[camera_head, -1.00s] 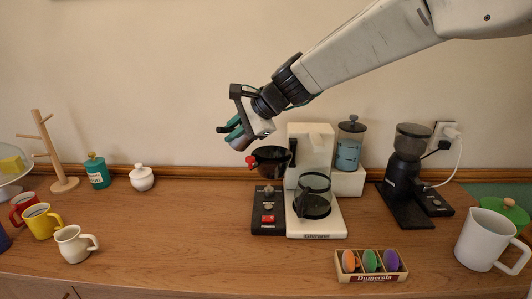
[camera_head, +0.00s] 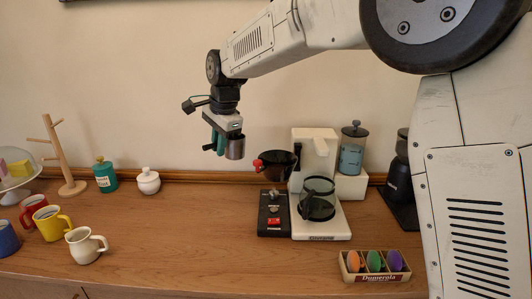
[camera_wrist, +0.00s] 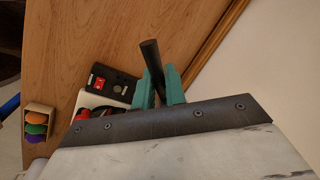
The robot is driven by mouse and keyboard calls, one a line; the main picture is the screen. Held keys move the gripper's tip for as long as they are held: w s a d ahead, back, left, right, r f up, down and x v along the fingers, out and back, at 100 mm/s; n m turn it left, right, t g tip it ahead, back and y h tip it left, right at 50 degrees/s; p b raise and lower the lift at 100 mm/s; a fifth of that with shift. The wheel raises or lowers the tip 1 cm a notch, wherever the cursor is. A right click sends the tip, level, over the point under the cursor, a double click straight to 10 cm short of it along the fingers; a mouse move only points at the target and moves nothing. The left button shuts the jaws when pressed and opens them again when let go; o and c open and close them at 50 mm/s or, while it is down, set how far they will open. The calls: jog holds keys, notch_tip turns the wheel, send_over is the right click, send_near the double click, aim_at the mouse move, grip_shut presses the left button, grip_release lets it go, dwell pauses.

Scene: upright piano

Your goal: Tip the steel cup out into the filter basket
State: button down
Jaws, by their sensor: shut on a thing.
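My gripper (camera_head: 217,141) points down and its teal fingers are shut on the steel cup (camera_head: 235,148), which hangs to their right. The cup looks about upright, held in the air above the counter. Its inside cannot be seen. In the wrist view a dark bar (camera_wrist: 152,60), seemingly the cup's handle, shows between the teal fingers. The black filter basket (camera_head: 275,164) with a red tab is swung out at the left of the white coffee maker (camera_head: 317,150). It is to the right of the cup and a little lower, apart from it. Its contents cannot be made out.
A glass carafe (camera_head: 318,199) stands on the coffee maker. A tray of coloured pieces (camera_head: 374,265) lies in front. A black grinder (camera_head: 400,185) is partly behind my arm. Mugs (camera_head: 52,224), a white jar (camera_head: 148,181) and a wooden mug tree (camera_head: 65,155) stand left. The counter below the cup is clear.

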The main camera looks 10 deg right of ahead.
jog(key=shift+w+a, duration=0.15)
jog(key=shift+a, duration=0.05)
jog(key=shift+g+h, duration=0.3)
jog(key=shift+a+r, duration=0.1)
jog(key=shift+r, duration=2.25)
